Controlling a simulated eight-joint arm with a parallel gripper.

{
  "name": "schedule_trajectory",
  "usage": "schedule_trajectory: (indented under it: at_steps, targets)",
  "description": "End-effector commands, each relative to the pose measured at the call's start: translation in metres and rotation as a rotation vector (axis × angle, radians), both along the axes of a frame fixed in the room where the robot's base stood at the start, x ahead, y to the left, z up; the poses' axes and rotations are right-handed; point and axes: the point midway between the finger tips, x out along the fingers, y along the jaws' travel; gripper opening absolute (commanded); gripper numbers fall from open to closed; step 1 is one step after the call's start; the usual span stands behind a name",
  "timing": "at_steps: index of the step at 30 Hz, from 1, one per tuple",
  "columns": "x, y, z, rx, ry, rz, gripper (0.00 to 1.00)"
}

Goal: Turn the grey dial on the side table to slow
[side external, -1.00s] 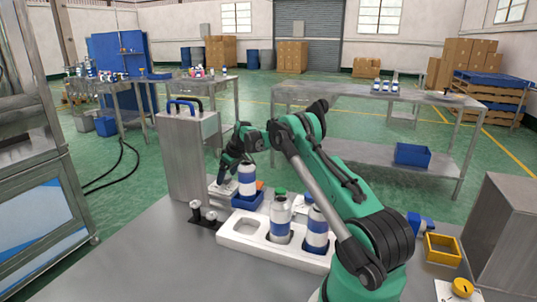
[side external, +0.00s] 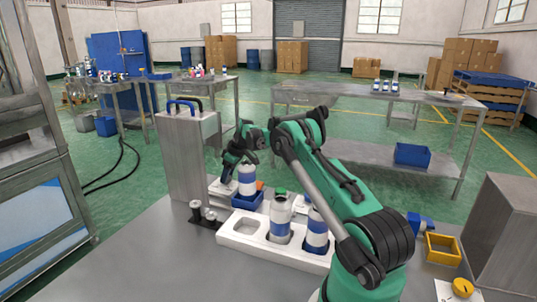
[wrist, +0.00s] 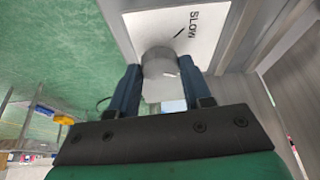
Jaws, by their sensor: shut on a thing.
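The grey dial (wrist: 158,64) is a round knob on a white plate (wrist: 205,22) in the wrist view. The plate carries the word SLOW and a short black mark near its upper right. My gripper (wrist: 160,84) has its two dark blue fingers on either side of the dial, shut on it. A small pale line shows on the dial's right side, but its exact setting is hard to read.
A white tray (side external: 232,243) with bottles stands in front of my gripper. A tall grey box (side external: 188,158) with handles stands close on the left. A yellow bin (side external: 443,248) and a yellow knob (side external: 462,287) are at right.

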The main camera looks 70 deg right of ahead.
Motion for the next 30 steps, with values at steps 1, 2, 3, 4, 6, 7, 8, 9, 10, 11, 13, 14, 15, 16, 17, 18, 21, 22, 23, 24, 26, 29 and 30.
schedule_trajectory:
  at_steps: [1,2,3,4,6,7,8,9,10,11,13,14,15,16,17,18,21,22,23,24,26,29,30]
  targets:
    - [0.0003,-0.0007,0.0003,0.002,-0.002,0.033,0.00]
    - [0.0002,-0.0008,0.0003,0.002,-0.001,0.054,0.00]
    - [0.0004,-0.0012,0.0002,0.001,-0.002,0.082,0.00]
    - [0.0005,-0.0013,0.0004,0.001,-0.003,0.102,0.00]
    - [0.0005,-0.0015,0.0003,0.001,-0.002,0.150,0.00]
    - [0.0006,-0.0016,0.0003,0.001,-0.002,0.168,0.00]
    - [0.0007,-0.0017,0.0002,0.001,-0.002,0.186,0.00]
    - [0.0007,-0.0017,0.0004,0.001,-0.002,0.210,0.00]
    - [0.0007,-0.0015,0.0004,0.001,-0.002,0.225,0.00]
    - [0.0007,-0.0016,0.0005,0.001,-0.003,0.242,0.00]
    - [0.0006,-0.0014,0.0005,0.001,-0.004,0.272,0.00]
    - [0.0006,-0.0013,0.0005,0.000,-0.004,0.282,0.00]
    - [0.0005,-0.0012,0.0007,0.001,-0.004,0.297,0.00]
    - [0.0004,-0.0011,0.0007,0.001,-0.003,0.307,0.00]
    - [0.0002,-0.0009,0.0007,0.002,-0.003,0.313,0.00]
    - [0.0002,-0.0009,0.0007,0.002,-0.003,0.323,0.00]
    - [-0.0001,-0.0006,0.0008,0.003,-0.002,0.337,0.00]
    - [-0.0001,-0.0005,0.0009,0.003,-0.002,0.340,0.00]
    - [-0.0002,-0.0004,0.0009,0.003,-0.002,0.342,0.00]
    - [-0.0003,-0.0003,0.0010,0.003,-0.002,0.343,0.00]
    - [-0.0003,-0.0003,0.0010,0.004,-0.001,0.345,0.00]
    - [-0.0002,-0.0002,0.0010,0.004,-0.001,0.345,0.00]
    - [-0.0002,-0.0002,0.0010,0.004,-0.001,0.345,0.00]
